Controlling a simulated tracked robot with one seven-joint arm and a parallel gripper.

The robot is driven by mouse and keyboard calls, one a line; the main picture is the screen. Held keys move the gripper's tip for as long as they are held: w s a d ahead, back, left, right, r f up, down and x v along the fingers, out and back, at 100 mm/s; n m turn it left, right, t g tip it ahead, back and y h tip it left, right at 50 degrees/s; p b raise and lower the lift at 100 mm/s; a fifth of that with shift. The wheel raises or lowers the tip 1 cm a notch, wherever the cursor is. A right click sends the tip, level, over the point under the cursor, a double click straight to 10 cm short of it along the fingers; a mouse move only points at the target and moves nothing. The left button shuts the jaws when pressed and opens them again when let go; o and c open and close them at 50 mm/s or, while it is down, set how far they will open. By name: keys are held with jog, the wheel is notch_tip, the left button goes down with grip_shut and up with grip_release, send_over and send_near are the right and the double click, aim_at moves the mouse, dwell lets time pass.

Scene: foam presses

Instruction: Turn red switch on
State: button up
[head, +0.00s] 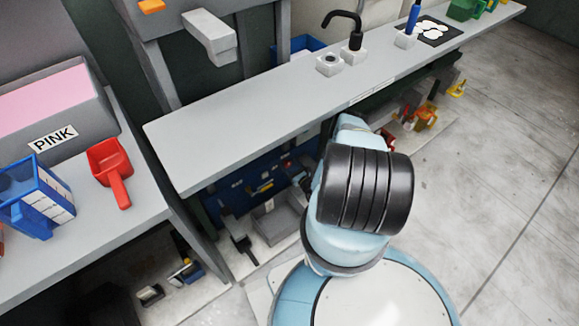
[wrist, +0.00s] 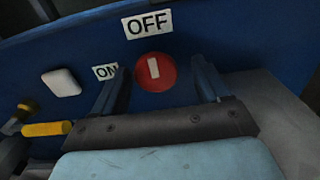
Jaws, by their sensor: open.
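The red switch (wrist: 156,81) is a round red disc with a white bar on the blue panel (wrist: 240,45). The bar is near upright and points toward the OFF label (wrist: 147,23) above it. The ON label (wrist: 105,71) is to the left of the disc, partly covered by a finger. My gripper (wrist: 159,64) is open, with one finger on each side of the disc. I cannot tell whether the fingers touch the panel. In the head view my arm hides the gripper, and I cannot make out the switch.
A white button (wrist: 61,82) and a yellow handle (wrist: 47,128) are left of the switch. In the head view a grey counter (head: 250,115) overhangs the blue panel (head: 232,200). A red scoop (head: 109,162) lies on the left bench. The floor at right is clear.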

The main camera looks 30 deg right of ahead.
jog(key=shift+a, duration=0.2)
jog(key=c, duration=1)
jog(key=shift+d, duration=0.15)
